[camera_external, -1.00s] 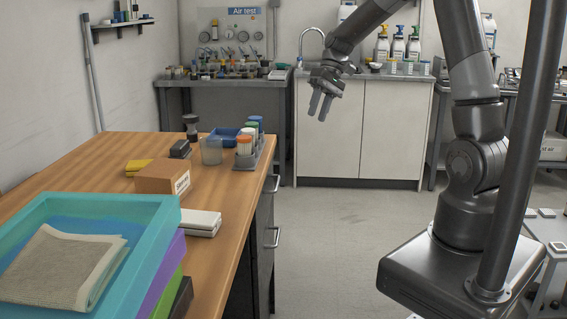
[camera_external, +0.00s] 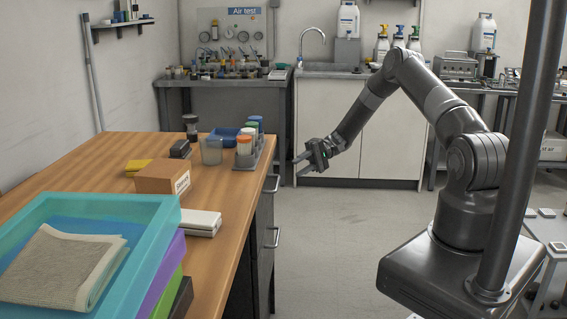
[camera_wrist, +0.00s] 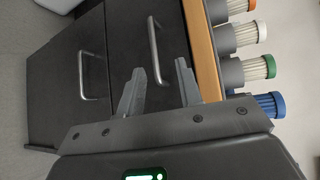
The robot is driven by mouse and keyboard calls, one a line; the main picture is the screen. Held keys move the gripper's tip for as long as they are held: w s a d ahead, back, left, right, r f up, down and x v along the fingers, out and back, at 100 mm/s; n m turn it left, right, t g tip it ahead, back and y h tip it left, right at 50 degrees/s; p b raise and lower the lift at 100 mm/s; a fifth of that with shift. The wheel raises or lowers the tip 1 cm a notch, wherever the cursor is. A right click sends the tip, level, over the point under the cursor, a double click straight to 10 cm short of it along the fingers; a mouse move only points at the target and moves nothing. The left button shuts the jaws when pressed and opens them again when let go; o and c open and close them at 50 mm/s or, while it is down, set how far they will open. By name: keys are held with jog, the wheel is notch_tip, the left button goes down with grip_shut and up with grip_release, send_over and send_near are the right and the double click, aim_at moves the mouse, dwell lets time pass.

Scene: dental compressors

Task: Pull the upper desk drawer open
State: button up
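The upper drawer (camera_wrist: 120,28) is a dark front just under the wooden desk top, shut, with a silver bar handle. This upper handle (camera_wrist: 154,50) appears between my fingertips in the wrist view. It also shows on the desk's right side in the external view (camera_external: 271,184). My gripper (camera_external: 298,167) is open and empty, to the right of the upper handle and apart from it, fingers pointing toward the desk. Its two fingers show in the wrist view (camera_wrist: 159,66). The lower drawer (camera_wrist: 60,90) is shut, with its own handle (camera_wrist: 88,76).
On the wooden desk top (camera_external: 222,212), a rack of colour-capped tubes (camera_external: 245,150) stands near the edge above the drawers. A cardboard box (camera_external: 162,178) and a teal tray (camera_external: 150,212) are also there. The floor (camera_external: 335,235) between desk and my base is clear.

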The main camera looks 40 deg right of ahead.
aim_at(277, 181)
jog(key=shift+t+y, duration=0.3)
jog(key=shift+y, duration=0.1)
jog(key=a+f, duration=0.1)
jog(key=a, duration=0.2)
jog(key=a+f, duration=0.1)
jog(key=a, duration=0.2)
jog(key=a+f, duration=0.1)
jog(key=a, duration=0.3)
jog(key=shift+w+f, duration=0.15)
jog(key=shift+f, duration=0.1)
jog(key=shift+c, duration=0.4)
grip_shut()
